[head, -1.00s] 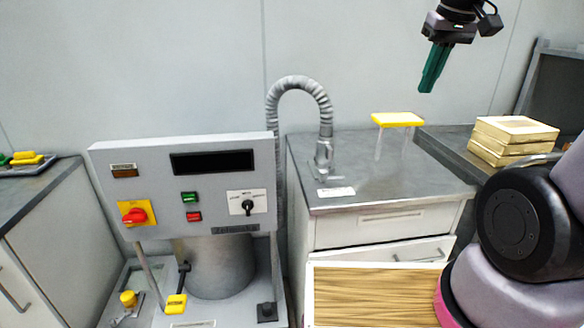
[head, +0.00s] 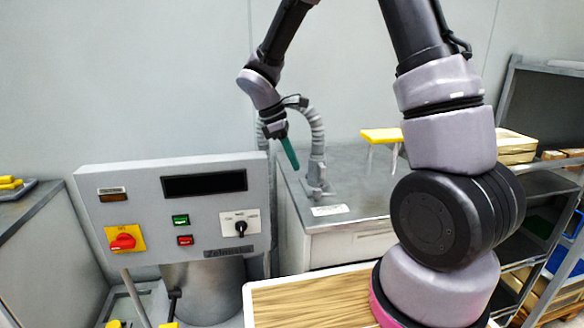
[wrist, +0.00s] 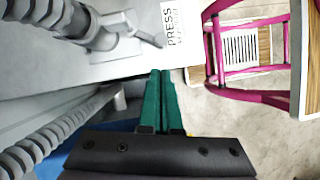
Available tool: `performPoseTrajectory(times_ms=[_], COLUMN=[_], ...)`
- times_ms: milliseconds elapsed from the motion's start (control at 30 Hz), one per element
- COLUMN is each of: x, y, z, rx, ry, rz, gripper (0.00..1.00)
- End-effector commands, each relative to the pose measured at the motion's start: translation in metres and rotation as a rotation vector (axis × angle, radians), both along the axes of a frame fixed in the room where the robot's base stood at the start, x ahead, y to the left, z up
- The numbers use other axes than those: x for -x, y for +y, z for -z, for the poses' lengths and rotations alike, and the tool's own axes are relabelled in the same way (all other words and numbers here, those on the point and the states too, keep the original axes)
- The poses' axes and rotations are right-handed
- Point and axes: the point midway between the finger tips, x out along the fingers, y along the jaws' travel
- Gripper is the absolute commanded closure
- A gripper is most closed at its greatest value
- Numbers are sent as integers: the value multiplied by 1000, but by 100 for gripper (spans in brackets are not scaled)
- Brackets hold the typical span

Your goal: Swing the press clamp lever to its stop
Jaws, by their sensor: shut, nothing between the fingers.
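My gripper (head: 289,155) has green fingers, pressed together and empty, pointing down above the front of the counter near the ribbed hose. In the wrist view the shut green fingers (wrist: 159,98) stand apart from everything near them. A grey fitting (head: 318,172) with a ribbed hose stands on the counter; the wrist view shows its short handle (wrist: 146,39) beside a label reading PRESS (wrist: 172,22). The label also shows on the counter in the head view (head: 329,211). The grey machine (head: 165,215) has a slanting rod (head: 135,298) below its panel. I cannot tell which part is the clamp lever.
The ribbed hose (head: 316,130) arches up behind the gripper. A yellow-topped stand (head: 381,135) is at the counter's back. A wooden board (head: 310,298) lies in front. A pink frame (wrist: 217,60) shows in the wrist view. Shelving (head: 545,190) stands at right.

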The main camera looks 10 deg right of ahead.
Motion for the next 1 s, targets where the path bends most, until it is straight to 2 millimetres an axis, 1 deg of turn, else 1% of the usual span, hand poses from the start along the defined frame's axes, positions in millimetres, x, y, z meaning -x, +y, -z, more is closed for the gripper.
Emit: performPoseTrajectory(times_ms=[33,200,300,433,600,1000], x=[2,5,7,8,8,9], y=[-4,-15,-22,-27,-29,-30], z=[9,39,54,68,76,76], rx=[1,1,1,-1,-1,-2], ry=[5,4,5,2,0,-1], rz=[1,1,3,3,3,-1], gripper=[100,100,100,100,100,100])
